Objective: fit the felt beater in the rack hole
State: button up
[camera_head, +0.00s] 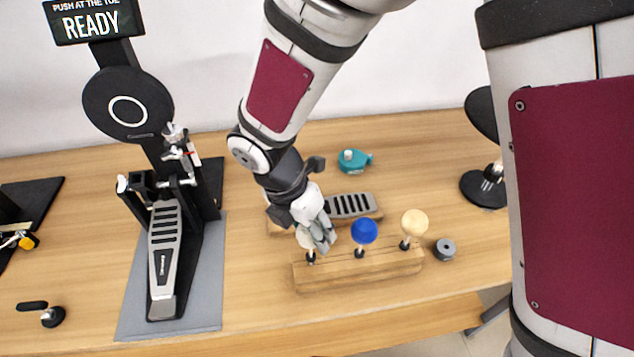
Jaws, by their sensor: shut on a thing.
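The wooden rack (375,270) lies near the table's front edge. A pale, whitish beater head, taken as the felt beater (304,238), shows at the rack's left end, partly hidden by my gripper (321,238). My gripper points down and is shut on this beater. A dark collar shows below the head, close to the rack's top; I cannot tell whether its shaft is in the left hole. A blue beater (364,231) stands upright in the middle, and a cream beater (414,222) stands at the right end.
A drum pedal (164,257) stands on a grey mat at left, below a sign reading READY (92,24). A silver footplate (350,205) lies behind the rack, with a teal object (353,160) farther back. A grey cylinder (444,249) sits right of the rack.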

jog(key=shift+f+b, duration=0.3)
jog(key=shift+f, duration=0.45)
jog(key=o, duration=1.3)
jog(key=shift+c, duration=0.2)
jog(key=shift+r, duration=0.15)
